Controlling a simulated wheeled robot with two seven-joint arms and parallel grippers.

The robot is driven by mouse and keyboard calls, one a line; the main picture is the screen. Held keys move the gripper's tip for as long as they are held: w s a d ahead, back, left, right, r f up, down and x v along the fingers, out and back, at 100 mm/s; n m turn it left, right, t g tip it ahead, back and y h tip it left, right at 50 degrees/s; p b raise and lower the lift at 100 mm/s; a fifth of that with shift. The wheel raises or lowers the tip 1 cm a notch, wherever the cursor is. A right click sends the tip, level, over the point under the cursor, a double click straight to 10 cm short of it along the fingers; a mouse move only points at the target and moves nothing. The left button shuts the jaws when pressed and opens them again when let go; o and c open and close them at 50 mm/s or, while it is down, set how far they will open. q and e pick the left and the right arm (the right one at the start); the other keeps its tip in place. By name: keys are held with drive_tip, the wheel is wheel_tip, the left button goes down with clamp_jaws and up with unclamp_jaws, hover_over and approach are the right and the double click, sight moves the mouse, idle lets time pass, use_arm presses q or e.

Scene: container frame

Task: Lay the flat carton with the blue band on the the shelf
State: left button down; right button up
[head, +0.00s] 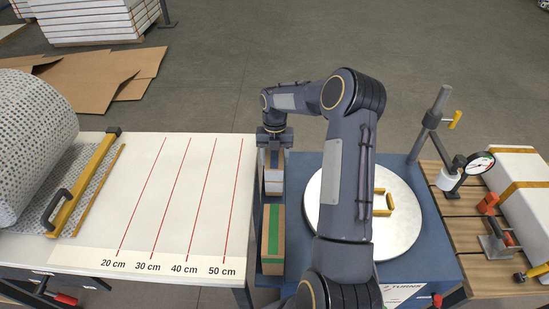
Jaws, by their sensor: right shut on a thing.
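My right gripper (273,160) points down over the narrow strip between the white table and the blue turntable bench. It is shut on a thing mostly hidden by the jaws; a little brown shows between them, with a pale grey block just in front. I cannot make out a blue band on it. A brown carton with a green band (273,240) lies in the same strip, nearer to me than the gripper. The shelf cannot be clearly told apart there. My left gripper is not in view.
The white table (140,200) has red lines marked 20 to 50 cm and a bubble-wrap roll (35,140) at left. A round white turntable (405,215) is on the blue bench (300,165). A dial gauge (480,163) and clamps stand at right. Flat cardboard (100,80) lies on the floor.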

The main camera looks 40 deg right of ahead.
drive_tip(key=shift+f, duration=0.25)
drive_tip(key=shift+f, duration=0.1)
drive_tip(key=shift+f, duration=0.15)
drive_tip(key=o, duration=1.3)
drive_tip(key=shift+c, duration=0.2)
